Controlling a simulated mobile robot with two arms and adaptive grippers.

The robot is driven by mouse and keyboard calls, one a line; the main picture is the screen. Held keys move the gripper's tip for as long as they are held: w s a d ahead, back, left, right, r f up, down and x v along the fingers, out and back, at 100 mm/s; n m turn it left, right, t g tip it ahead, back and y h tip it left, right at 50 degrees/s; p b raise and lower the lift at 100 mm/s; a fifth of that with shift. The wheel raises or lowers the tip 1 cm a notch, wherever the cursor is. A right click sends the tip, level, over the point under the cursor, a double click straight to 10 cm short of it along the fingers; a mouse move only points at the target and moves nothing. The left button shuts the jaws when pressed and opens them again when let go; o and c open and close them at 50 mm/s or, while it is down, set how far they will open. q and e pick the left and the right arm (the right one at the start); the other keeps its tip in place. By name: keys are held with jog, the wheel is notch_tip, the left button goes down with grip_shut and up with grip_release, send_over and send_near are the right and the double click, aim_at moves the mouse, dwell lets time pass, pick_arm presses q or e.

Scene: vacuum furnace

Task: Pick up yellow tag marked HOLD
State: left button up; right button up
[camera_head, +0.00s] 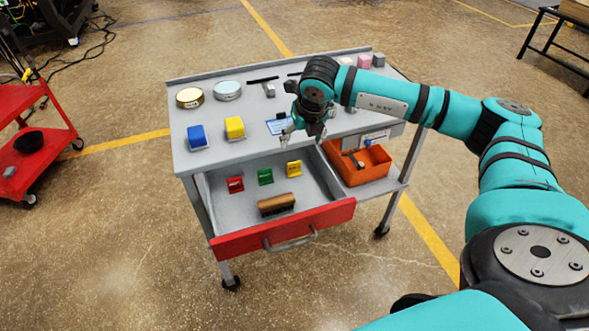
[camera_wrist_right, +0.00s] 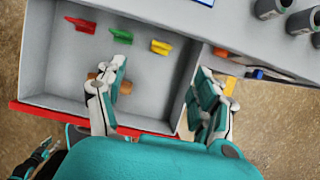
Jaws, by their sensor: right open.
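The yellow tag (camera_head: 294,168) stands in the open drawer (camera_head: 222,218), at the right end of a row with a green tag (camera_head: 265,176) and a red tag (camera_head: 235,184). Its lettering is too small to read. My right gripper (camera_head: 302,137) is open and empty, above the drawer's back right part. In the right wrist view the yellow tag (camera_wrist_right: 161,47) shows beyond the gap between my open right fingers (camera_wrist_right: 160,72), not touched by them. A dark and teal part at that view's lower left may be my left gripper; its state is unclear.
A brown-handled brush (camera_head: 277,203) lies near the drawer's front. An orange bin (camera_head: 362,170) stands on a shelf right of the drawer. The cart top (camera_head: 205,165) above holds blue and yellow blocks, round tins and small parts. A red cart (camera_head: 18,100) stands at left.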

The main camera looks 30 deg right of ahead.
aim_at(295, 164)
jog(key=p+x, duration=0.2)
jog(key=x, duration=1)
jog(key=shift+d, duration=0.1)
jog(key=x, duration=0.3)
jog(key=p+x, duration=0.1)
jog(key=shift+s+d+f, duration=0.1)
jog(key=shift+s+f, duration=0.1)
jog(key=shift+f, duration=0.05)
jog(key=shift+w+f, duration=0.2)
jog(key=shift+f, duration=0.25)
jog(key=c, duration=0.9)
jog(key=shift+r, duration=0.1)
jog(key=shift+c, duration=0.2)
